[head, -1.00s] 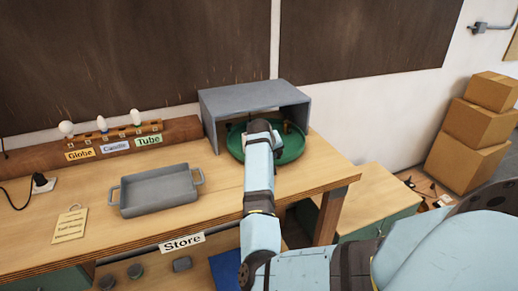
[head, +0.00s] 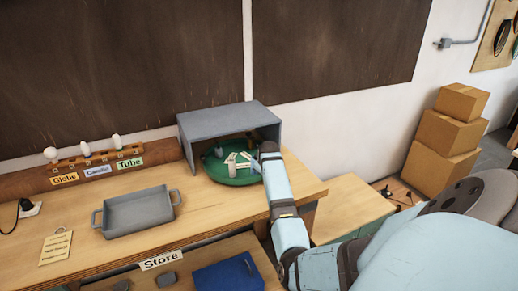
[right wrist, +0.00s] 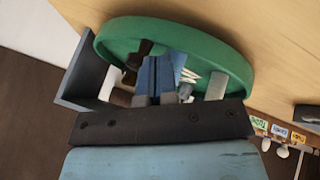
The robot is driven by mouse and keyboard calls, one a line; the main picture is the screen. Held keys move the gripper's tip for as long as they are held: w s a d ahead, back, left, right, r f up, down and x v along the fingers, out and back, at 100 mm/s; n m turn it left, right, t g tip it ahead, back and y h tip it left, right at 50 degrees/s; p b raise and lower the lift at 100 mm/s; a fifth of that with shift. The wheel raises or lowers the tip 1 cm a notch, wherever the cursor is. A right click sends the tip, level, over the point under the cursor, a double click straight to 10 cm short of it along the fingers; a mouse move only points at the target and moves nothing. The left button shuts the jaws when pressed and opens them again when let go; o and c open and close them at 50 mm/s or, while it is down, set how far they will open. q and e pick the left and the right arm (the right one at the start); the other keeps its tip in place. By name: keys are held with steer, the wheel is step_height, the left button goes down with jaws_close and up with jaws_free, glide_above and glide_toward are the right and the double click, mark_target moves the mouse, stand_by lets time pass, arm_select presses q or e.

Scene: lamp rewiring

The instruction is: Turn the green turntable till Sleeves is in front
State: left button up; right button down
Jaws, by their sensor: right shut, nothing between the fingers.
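The green turntable (head: 225,179) sits on the bench, partly under a grey open-fronted cover. It also fills the upper part of the right wrist view (right wrist: 200,36). White pieces (head: 238,163) and darker items stand or lie on it; I cannot read a Sleeves label in either view. My right gripper (head: 265,151) is at the turntable's right side. In the right wrist view its blue fingers (right wrist: 158,72) are shut, empty, and over the turntable among the items. I cannot tell whether they touch anything. My left gripper is out of view.
The grey cover (head: 228,122) closes over the turntable's back and top. A grey tray (head: 138,214) stands to the left on the bench. A bulb rack (head: 98,160) with Globe, Candle and Tube labels is farther left. Cardboard boxes (head: 447,135) are stacked at right.

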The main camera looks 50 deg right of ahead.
steer(key=shift+s+d+r+n, duration=0.15)
steer(key=shift+d+n, duration=0.25)
steer(key=shift+d, duration=0.4)
steer(key=shift+d+p, duration=0.4)
steer(key=shift+d, duration=0.1)
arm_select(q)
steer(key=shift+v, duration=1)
arm_select(e)
steer(key=shift+d, duration=0.55)
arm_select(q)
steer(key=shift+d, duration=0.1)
arm_select(e)
steer(key=shift+d, duration=0.1)
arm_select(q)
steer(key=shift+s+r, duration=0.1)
